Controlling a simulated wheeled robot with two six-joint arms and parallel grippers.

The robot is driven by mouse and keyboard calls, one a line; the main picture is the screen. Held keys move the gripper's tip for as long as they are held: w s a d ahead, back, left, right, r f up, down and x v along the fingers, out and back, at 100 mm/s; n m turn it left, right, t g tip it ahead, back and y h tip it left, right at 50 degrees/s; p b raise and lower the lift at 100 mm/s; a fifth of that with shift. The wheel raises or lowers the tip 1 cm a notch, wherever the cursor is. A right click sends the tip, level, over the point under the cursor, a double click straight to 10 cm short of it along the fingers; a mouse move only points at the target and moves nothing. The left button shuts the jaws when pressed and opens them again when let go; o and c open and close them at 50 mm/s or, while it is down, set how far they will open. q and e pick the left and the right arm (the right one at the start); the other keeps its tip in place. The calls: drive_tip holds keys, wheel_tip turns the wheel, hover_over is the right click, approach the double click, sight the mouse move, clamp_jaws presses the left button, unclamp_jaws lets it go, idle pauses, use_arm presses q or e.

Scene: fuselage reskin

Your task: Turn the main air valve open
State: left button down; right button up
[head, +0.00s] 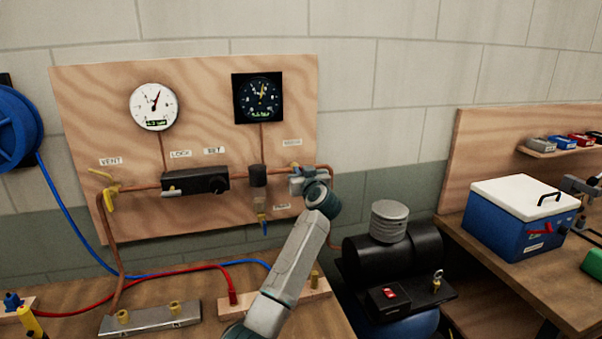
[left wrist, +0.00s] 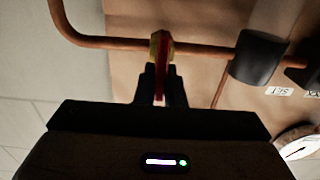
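The main air valve's red and yellow handle (left wrist: 158,52) shows in the left wrist view, on a copper pipe (left wrist: 205,48). My left gripper (left wrist: 160,88) has its two dark fingers close on either side of this handle, with little gap, and looks shut on it. In the head view my left gripper (head: 308,180) is at the right end of the copper pipe on the plywood panel (head: 90,85), right of the dark filter (head: 258,175). There the gripper mostly hides the valve. My right gripper is not in view.
The panel also holds a white gauge (head: 154,107), a black gauge (head: 258,98), a black regulator (head: 195,181), a yellow vent valve (head: 108,196) and a blue drain handle (head: 262,222). A black compressor (head: 395,255) stands to the right. Red and blue hoses cross the bench below.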

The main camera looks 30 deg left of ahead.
use_arm(q)
drive_tip(key=shift+r+n+p, duration=0.1)
drive_tip(key=shift+n+p, duration=0.5)
drive_tip(key=shift+p, duration=0.4)
drive_tip(key=n+p, duration=0.2)
drive_tip(key=n, duration=0.1)
drive_tip(key=f+n+p, duration=0.1)
drive_tip(key=n+p, duration=0.1)
drive_tip(key=n, duration=0.2)
drive_tip(key=s+a+n+p, duration=0.1)
drive_tip(key=n+p, duration=0.1)
drive_tip(key=n, duration=0.2)
drive_tip(key=shift+f, duration=0.15)
drive_tip(key=n, duration=0.2)
drive_tip(key=shift+s+f+n, duration=0.1)
drive_tip(key=shift+f+n, duration=0.1)
drive_tip(key=shift+n, duration=0.2)
drive_tip(key=shift+f+n, duration=0.15)
drive_tip(key=shift+n, duration=1.15)
